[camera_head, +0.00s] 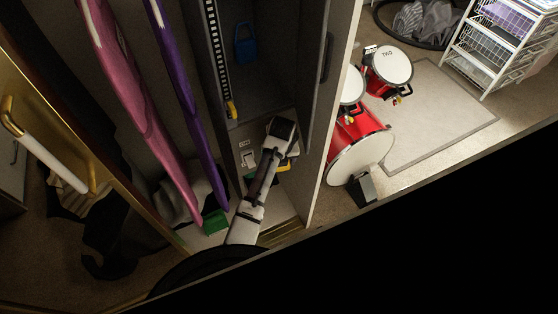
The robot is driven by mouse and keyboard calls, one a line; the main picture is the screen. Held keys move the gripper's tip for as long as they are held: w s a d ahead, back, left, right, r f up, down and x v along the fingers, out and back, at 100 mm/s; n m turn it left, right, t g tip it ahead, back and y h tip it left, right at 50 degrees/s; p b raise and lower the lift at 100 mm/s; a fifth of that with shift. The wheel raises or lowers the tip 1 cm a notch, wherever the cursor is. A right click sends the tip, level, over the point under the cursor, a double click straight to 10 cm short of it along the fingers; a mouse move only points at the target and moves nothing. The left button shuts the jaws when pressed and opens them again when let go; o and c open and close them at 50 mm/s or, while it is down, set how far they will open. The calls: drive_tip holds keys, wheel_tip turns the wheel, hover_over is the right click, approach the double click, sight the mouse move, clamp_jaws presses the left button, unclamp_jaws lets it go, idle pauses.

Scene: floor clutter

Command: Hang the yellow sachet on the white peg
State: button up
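My gripper (282,128) is at the end of my white and dark arm, inside an open grey cabinet. It is seen from behind, so its fingers and anything between them are hidden. A small yellow thing (284,167) shows just beside my arm, partly covered by it. Another small yellow thing (231,109) is at the cabinet's left side, below a perforated strip. I cannot tell which of the two is the sachet. A white peg cannot be made out clearly; a small white piece (248,158) shows left of my arm.
A blue looped thing (245,45) hangs inside the cabinet. Long pink (130,85) and purple (180,85) boards lean at the left, with a green block (215,222) near their lower ends. A cabinet side panel (331,110) stands close right of my arm. Red drums (358,145) stand beyond it.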

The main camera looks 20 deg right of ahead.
drive_tip(key=shift+w+a, duration=0.3)
drive_tip(key=shift+w, duration=0.15)
drive_tip(key=o, duration=1.1)
drive_tip(key=shift+c, duration=0.2)
drive_tip(key=shift+r, duration=0.1)
drive_tip(key=r, duration=0.3)
drive_tip(key=s+r, duration=0.1)
drive_tip(key=r, duration=0.1)
drive_tip(key=shift+s+r, duration=0.1)
drive_tip(key=shift+r, duration=0.3)
drive_tip(key=shift+s+d+r+b, duration=0.1)
drive_tip(key=shift+s+r+b, duration=0.3)
drive_tip(key=shift+r, duration=0.15)
